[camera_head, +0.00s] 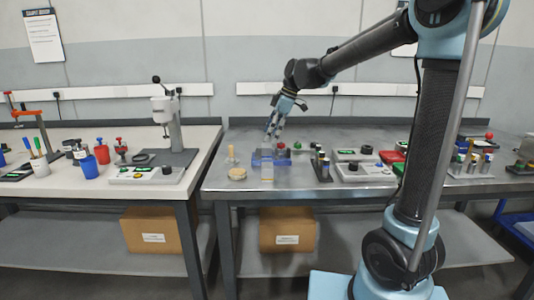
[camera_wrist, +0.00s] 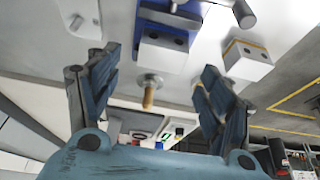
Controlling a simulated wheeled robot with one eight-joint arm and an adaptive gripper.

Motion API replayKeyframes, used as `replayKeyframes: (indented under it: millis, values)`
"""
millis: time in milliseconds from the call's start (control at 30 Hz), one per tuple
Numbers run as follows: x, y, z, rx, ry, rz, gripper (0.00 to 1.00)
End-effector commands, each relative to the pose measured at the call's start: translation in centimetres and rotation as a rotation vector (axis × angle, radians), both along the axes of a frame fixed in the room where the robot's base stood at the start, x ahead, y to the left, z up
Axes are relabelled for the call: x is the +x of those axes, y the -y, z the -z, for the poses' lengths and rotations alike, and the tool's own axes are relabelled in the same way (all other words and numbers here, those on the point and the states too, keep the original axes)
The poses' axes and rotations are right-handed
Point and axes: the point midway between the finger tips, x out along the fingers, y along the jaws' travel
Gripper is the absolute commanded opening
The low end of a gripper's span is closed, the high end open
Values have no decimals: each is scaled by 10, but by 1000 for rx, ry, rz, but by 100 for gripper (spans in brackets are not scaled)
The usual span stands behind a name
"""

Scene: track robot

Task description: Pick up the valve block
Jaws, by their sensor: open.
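My gripper (camera_head: 273,128) is open and empty above the near left part of the metal bench, over a blue fixture (camera_head: 262,160). Its two blue fingers stand wide apart in the wrist view (camera_wrist: 150,85). A pale block with two dark holes (camera_wrist: 163,50) sits against the blue part in the wrist view. A second pale block with two dark holes and a yellow band (camera_wrist: 247,60) lies to its right. I cannot tell which is the valve block. In the head view a small pale block (camera_head: 267,172) shows at the fixture's front. No block is between the fingers.
A wooden-handled tool (camera_head: 231,154) and a round tan disc (camera_head: 237,174) stand left of the fixture. Control boxes (camera_head: 365,172) and a dark holder (camera_head: 321,167) lie farther right. A pale bench (camera_head: 70,207) with a press stands left.

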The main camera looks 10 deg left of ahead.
Motion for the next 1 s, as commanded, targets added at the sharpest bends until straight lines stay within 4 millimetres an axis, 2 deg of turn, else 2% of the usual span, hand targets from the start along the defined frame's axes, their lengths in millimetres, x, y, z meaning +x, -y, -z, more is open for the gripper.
replayKeyframes:
  millis: [167,500,800,833,1000]
  values:
    - [0,-3,9,0,0,0,73]
    - [-4,-16,48,0,1,-1,73]
    - [-5,-17,53,0,1,0,73]
    - [-5,-17,53,0,0,0,71]
    - [-5,-18,53,0,0,0,33]
